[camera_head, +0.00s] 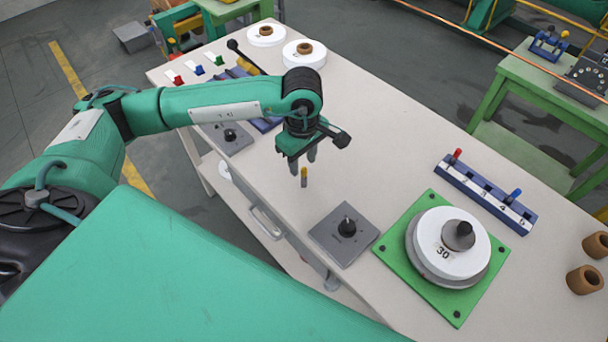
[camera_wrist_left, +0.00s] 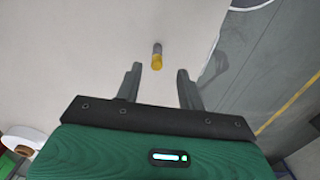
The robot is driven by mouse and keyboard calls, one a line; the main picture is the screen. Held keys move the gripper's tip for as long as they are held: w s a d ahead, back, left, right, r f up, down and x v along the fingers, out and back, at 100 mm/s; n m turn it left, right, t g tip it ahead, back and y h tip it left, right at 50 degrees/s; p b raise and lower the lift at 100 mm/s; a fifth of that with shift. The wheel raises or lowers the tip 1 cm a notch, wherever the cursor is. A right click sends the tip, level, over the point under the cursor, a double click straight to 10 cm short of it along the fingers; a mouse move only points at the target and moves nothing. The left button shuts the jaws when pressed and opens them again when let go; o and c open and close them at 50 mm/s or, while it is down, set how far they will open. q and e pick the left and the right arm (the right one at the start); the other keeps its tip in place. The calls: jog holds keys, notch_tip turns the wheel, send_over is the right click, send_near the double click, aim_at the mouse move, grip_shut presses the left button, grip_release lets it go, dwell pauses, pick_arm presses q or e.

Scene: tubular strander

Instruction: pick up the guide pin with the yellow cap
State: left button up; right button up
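The guide pin with the yellow cap (camera_head: 304,176) stands on the pale workbench top just below my left gripper. It also shows in the left wrist view (camera_wrist_left: 157,57), ahead of the gap between the fingers. My left gripper (camera_head: 303,161) points down with its two fingers apart and nothing between them; the fingers also show in the left wrist view (camera_wrist_left: 158,85). The pin seems apart from both fingers. My right gripper does not show.
A grey plate with a black knob (camera_head: 346,235) lies near the pin. More spools (camera_head: 304,53) stand at the far end. The bench middle is clear.

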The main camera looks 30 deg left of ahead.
aim_at(304, 169)
pick_arm(q)
jog(key=f+p, duration=0.2)
jog(key=f, duration=0.2)
jog(key=shift+w+f, duration=0.2)
jog(key=shift+f, duration=0.3)
grip_shut()
jog(key=shift+r, duration=0.1)
